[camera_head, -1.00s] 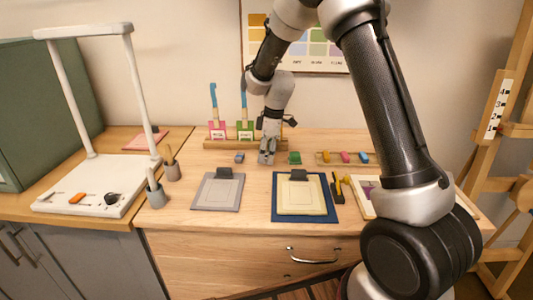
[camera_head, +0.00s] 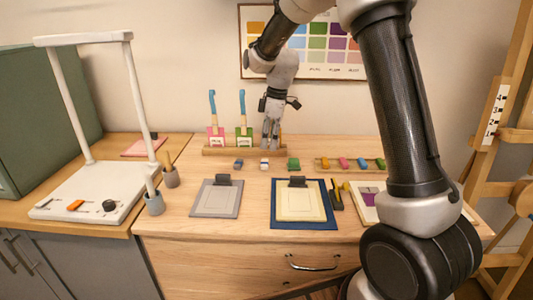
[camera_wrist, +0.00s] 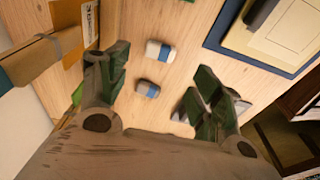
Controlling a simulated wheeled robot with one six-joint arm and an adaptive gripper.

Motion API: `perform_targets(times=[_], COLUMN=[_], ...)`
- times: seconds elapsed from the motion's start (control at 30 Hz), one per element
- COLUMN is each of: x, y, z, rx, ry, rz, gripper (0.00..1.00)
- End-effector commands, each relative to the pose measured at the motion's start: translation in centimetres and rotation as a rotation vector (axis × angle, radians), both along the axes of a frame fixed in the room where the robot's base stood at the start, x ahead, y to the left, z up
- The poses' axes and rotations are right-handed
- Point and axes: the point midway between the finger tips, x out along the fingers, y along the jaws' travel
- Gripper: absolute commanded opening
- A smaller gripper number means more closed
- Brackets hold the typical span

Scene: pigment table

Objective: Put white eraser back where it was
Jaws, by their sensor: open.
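The white eraser (camera_head: 264,162) lies on the wooden table in a row between a blue-grey eraser (camera_head: 239,163) and a green block (camera_head: 294,163).
A wooden rack (camera_head: 230,151) with pink and green tagged holders stands behind. A tray (camera_head: 330,164) of coloured blocks lies right. A grey clipboard (camera_head: 215,212) and blue board (camera_head: 332,222) lie in front. Bare wood separates the boards from the eraser row.

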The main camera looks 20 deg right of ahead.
Motion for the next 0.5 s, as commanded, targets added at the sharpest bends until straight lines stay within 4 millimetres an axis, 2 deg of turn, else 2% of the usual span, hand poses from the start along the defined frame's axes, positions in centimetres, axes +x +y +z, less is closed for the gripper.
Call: perform_targets(times=[0.1,0.2,0.4,0.5], x=[-0.1,-0.1,-0.3,-1.1], y=[-0.3,-0.5,-0.6,-1.2], z=[2.1,3.2,3.9,4.9], rx=[0.0,0.0,-0.001,-0.001], ry=[-0.002,-0.001,0.0,-0.007], rz=[0.0,0.0,-0.003,-0.038], gripper=[0.65,0.65,0.65,0.65])
